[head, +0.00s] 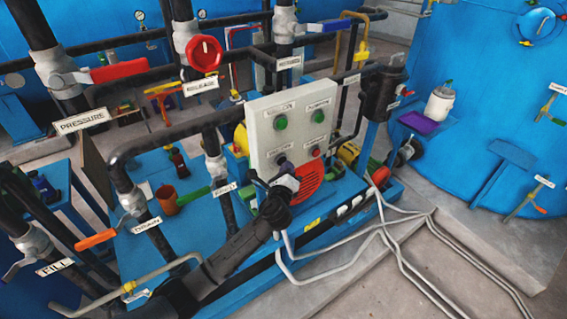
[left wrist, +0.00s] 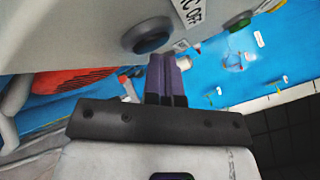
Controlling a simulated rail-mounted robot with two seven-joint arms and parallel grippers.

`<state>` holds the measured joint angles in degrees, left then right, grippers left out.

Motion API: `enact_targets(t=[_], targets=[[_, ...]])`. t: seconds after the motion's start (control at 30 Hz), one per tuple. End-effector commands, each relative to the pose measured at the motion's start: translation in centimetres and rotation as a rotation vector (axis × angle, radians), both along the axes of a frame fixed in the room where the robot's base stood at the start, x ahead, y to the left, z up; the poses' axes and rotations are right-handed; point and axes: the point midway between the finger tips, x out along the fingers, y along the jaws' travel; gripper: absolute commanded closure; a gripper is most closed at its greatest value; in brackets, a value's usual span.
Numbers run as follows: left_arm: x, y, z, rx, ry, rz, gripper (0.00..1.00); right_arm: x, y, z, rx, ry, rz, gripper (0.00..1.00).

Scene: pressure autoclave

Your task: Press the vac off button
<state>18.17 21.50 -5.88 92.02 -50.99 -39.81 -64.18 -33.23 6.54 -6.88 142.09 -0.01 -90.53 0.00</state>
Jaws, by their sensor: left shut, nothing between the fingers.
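The grey control panel (head: 262,140) stands in the middle of the head view. It has two green buttons on top, with a dark button (head: 280,160) at lower left and a red one (head: 316,151) at lower right. In the left wrist view a round dark button (left wrist: 153,35) sits beside a label (left wrist: 192,12) whose visible part reads "C OFF". My left gripper (head: 289,178) is shut and empty, just below the dark button. Its fingertips (left wrist: 165,60) are close beside that button; I cannot tell whether they touch. My right gripper is not in view.
A red slotted cover (head: 308,182) sits below the panel, close to my left gripper. Dark pipes and a red valve wheel (head: 204,53) stand left of and behind the panel. White hoses (head: 385,225) run over the floor at right, and a blue tank (head: 480,110) stands beyond.

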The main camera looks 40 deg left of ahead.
Motion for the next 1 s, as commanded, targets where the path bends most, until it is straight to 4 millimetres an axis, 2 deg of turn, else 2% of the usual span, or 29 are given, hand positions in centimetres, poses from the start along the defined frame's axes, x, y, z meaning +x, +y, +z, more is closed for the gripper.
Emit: enact_targets(t=[0.27, 0.7, 1.0], targets=[[0.0, 0.0, 0.0, 0.000, 0.000, 0.001, 1.00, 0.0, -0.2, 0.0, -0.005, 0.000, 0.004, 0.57], [-0.4, -1.7, 0.1, 0.000, 0.000, 0.000, 1.00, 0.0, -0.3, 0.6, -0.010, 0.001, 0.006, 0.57], [-0.4, -1.7, 0.0, 0.000, 0.000, 0.000, 1.00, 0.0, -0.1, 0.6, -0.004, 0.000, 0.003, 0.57]])
